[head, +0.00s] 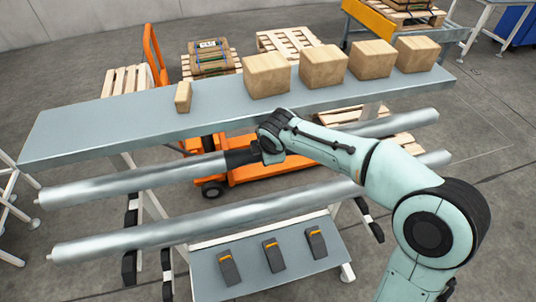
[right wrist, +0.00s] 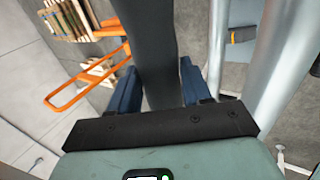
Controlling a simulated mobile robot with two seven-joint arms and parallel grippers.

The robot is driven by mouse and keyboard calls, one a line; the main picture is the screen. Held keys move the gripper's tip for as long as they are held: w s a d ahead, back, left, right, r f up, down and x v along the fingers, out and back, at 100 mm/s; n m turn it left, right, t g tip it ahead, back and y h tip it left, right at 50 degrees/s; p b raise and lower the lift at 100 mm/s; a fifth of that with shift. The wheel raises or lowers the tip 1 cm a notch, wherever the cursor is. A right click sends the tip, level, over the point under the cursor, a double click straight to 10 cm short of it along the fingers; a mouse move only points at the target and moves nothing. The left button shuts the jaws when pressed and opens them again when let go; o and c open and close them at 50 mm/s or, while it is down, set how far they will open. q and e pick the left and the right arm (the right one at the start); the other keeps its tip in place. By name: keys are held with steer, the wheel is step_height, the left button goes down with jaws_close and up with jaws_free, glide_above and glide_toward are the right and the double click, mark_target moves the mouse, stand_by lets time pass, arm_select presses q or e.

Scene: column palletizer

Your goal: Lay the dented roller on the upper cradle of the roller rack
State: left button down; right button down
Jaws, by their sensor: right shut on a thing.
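A long silver roller (head: 130,182) lies level just below the front edge of the grey bench. My right gripper (head: 255,156) is shut around its middle, where a dark section shows. The right wrist view shows this dark section (right wrist: 152,50) between my two blue fingers (right wrist: 157,88). A second silver roller (head: 150,238) runs roughly parallel, nearer and lower; no gripper touches it. No dent is clear on either. White legs (head: 150,205) of a rack stand beneath the rollers. The cradles are not clearly visible, so I cannot tell if the held roller touches one. My left gripper is out of view.
The grey bench (head: 100,125) carries several cardboard boxes, one small box (head: 183,97) at left. Below the rollers, a grey shelf (head: 290,278) holds 3 dark blocks with yellow bands. An orange pallet truck (head: 152,55) stands behind the bench. Pallets lie beyond.

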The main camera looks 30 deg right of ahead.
steer(key=shift+w+d+f, duration=0.1)
steer(key=shift+d+f, duration=0.1)
steer(key=shift+f, duration=0.5)
steer(key=shift+w+d+f+b, duration=0.1)
steer(key=shift+w+f+b, duration=0.3)
steer(key=shift+f, duration=0.2)
steer(key=shift+w+f+b, duration=0.1)
steer(key=shift+f+b, duration=1.4)
steer(key=shift+f, duration=0.7)
